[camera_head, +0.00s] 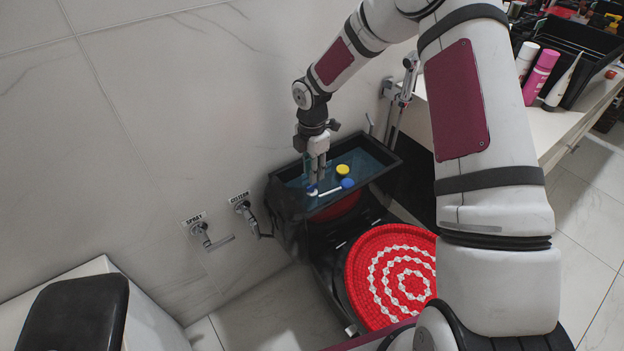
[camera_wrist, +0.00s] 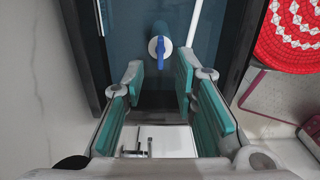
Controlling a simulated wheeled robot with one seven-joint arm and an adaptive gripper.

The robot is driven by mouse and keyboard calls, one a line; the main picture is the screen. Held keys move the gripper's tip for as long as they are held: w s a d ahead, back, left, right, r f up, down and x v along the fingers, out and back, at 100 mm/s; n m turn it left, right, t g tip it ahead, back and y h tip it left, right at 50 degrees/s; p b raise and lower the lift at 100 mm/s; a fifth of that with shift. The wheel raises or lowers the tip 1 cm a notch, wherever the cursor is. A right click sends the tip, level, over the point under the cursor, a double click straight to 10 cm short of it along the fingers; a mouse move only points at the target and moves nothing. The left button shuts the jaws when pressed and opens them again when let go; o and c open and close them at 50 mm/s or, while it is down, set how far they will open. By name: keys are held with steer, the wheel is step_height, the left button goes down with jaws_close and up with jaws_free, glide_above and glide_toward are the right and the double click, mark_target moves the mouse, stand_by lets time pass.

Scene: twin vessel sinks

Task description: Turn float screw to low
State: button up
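The open black cistern tank (camera_head: 276,196) holds blue water below my arm. In the wrist view, a small blue screw handle on a white disc (camera_wrist: 159,47) sits on top of a teal cylinder; it looks like the float screw. In the head view, a blue and white part (camera_head: 312,190) shows right by my fingertips. My gripper (camera_head: 316,178) points down into the left part of the tank. In the wrist view my gripper (camera_wrist: 159,78) is open, with its teal-padded fingers apart and nothing between them. The screw handle lies just beyond the fingertips, roughly centred on the gap.
A white rod (camera_head: 331,190) runs to a blue ball (camera_head: 347,183), with a yellow cap (camera_head: 343,171) behind. Tank walls are close around my gripper. A red and white round lid (camera_head: 395,275) is in front. Wall valves (camera_head: 203,234) are at the left; a counter (camera_head: 565,125) at the right.

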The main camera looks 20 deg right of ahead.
step_height(320, 180, up, 7)
stand_by(0.3)
steer(key=shift+f, duration=0.1)
steer(key=s+d+r+m+h, duration=0.3)
steer(key=s+r+m, duration=0.8)
steer(key=s+r, duration=0.85)
steer(key=s+a+r+m+t+y, duration=0.15)
steer(key=s+m, duration=0.35)
steer(key=s, duration=0.6)
steer(key=s+a+r+m+g+y, duration=0.1)
steer(key=s+r+m, duration=0.1)
steer(key=s+m, duration=0.65)
step_height(320, 180, up, 18)
steer(key=s+n+t+p, duration=0.2)
steer(key=t+p, duration=0.1)
steer(key=p, duration=1.3)
steer(key=shift+s+f+n+t, duration=0.2)
steer(key=shift+s+n+t, duration=0.05)
steer(key=shift+n+t, duration=0.1)
steer(key=shift+y, duration=0.25)
